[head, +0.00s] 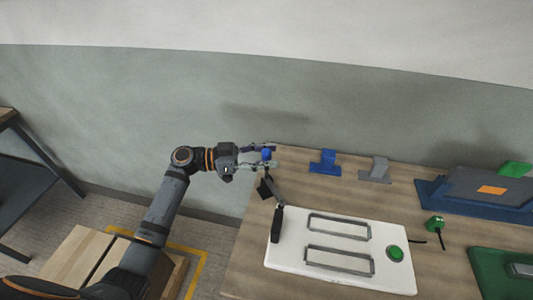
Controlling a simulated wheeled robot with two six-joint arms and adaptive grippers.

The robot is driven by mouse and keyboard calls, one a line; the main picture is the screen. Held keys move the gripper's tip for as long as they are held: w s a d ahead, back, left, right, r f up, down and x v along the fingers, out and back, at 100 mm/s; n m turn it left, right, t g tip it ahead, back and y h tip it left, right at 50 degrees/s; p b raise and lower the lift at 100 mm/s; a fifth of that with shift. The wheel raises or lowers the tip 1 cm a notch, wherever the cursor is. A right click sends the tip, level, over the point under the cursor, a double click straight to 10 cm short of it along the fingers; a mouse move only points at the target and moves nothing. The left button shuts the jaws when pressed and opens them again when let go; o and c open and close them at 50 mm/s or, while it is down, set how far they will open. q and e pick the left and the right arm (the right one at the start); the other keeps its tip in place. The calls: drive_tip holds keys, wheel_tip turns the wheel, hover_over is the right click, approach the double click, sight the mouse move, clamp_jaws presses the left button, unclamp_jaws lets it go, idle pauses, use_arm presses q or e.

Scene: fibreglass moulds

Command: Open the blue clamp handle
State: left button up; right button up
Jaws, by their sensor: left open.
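The clamp handle has a blue ball knob (266,154) at its top end. Its dark lever stands up from the black clamp (277,222) at the left end of a white plate (390,279). My left gripper (273,156) comes in from the left, fingers pointing right. It is open, with the blue knob between its two fingers. I cannot tell whether a finger touches the knob. My right gripper is not in view.
The white plate has two grey metal frames (340,262) and a green button (395,253). A blue bracket (325,163) and a grey bracket (375,170) stand behind it. A blue tray (432,195) and a green box (490,266) are at right. The wall is behind.

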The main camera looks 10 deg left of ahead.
use_arm(q)
clamp_jaws()
idle(0.4)
drive_tip(key=shift+w+a+f+b, duration=0.15)
drive_tip(key=shift+f+b, duration=0.05)
drive_tip(key=shift+b, duration=0.45)
drive_tip(key=w+a+f+n+t+h+b, duration=0.2)
drive_tip(key=w+a+f+n+t+b, duration=0.2)
drive_tip(key=n+b, duration=0.8)
drive_tip(key=shift+w+a+f+b, duration=0.25)
drive_tip(key=shift+w+a+b, duration=0.5)
drive_tip(key=shift+b, duration=1.25)
drive_tip(key=shift+w+d+n, duration=0.2)
drive_tip(key=shift+n, duration=0.1)
